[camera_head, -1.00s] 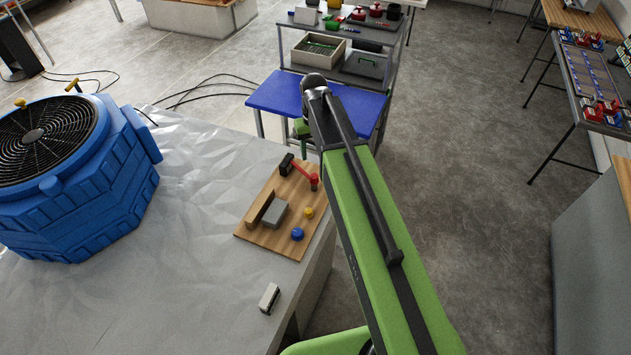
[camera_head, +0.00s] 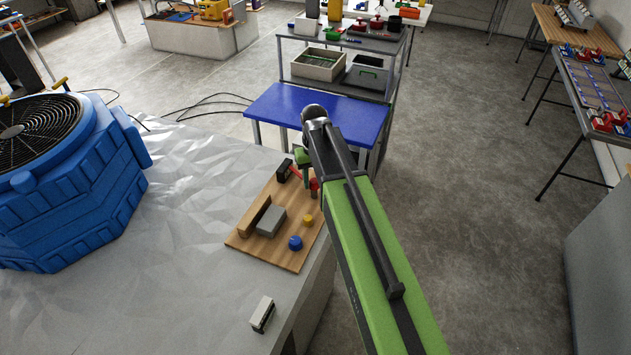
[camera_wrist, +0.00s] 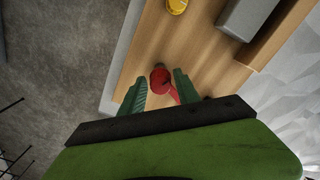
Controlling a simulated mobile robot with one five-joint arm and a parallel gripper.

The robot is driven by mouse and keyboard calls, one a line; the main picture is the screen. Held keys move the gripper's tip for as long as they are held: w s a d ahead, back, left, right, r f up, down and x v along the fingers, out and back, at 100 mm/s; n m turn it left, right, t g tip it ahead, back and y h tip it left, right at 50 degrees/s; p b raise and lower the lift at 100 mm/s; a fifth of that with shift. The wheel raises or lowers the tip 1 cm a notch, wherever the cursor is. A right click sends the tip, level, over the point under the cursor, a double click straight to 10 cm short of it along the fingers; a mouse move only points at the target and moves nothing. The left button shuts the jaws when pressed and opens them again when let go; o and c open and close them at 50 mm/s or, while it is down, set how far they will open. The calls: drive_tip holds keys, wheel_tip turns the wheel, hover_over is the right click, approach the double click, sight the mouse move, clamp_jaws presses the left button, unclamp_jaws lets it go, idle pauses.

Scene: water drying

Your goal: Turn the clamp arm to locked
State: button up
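The red clamp arm (camera_head: 296,173) sits at the far end of a wooden board (camera_head: 250,246), with a black block (camera_head: 284,169) at its left end. Its red knob end (camera_head: 314,187) is partly hidden behind my arm. In the wrist view the round red knob (camera_wrist: 161,78) lies between and just beyond the two green fingertips of my gripper (camera_wrist: 160,88). The fingers are apart, with gaps to the knob, and hold nothing. Most of the clamp arm is hidden below my gripper in the wrist view.
The board also carries a grey block (camera_head: 271,221), a wooden rail (camera_head: 254,214), a yellow button (camera_head: 308,220) and a blue button (camera_head: 295,243). A black-and-white switch box (camera_head: 262,313) lies nearer on the table. A large blue fan (camera_head: 70,180) stands left.

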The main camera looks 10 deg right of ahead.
clamp_jaws()
idle(1.0)
